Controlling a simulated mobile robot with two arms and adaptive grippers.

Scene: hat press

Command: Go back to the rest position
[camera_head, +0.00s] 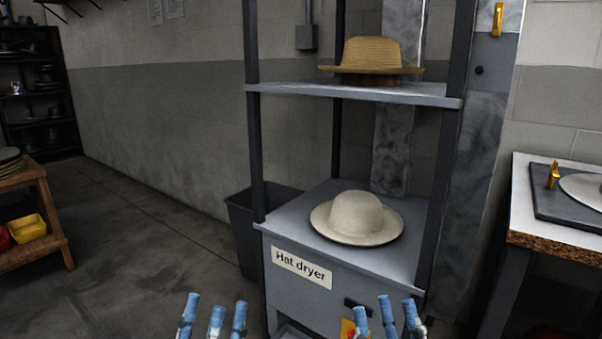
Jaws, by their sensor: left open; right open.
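My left gripper (212,316) shows at the bottom edge, left of centre, with its blue fingers spread and nothing between them. My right gripper (388,317) shows at the bottom edge, right of centre, also spread and empty. Both are in front of the hat dryer (345,290), apart from each other. A cream felt hat (355,217) rests brim down on the dryer's grey top. A straw hat (372,53) sits on the shelf (350,91) above it. Neither gripper touches a hat.
A dark bin (243,235) stands left of the dryer. At right is a table (530,225) with a dark plate and part of another pale hat (585,188). A wooden stand (30,180) with a yellow bin (27,228) is at far left. The floor between is clear.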

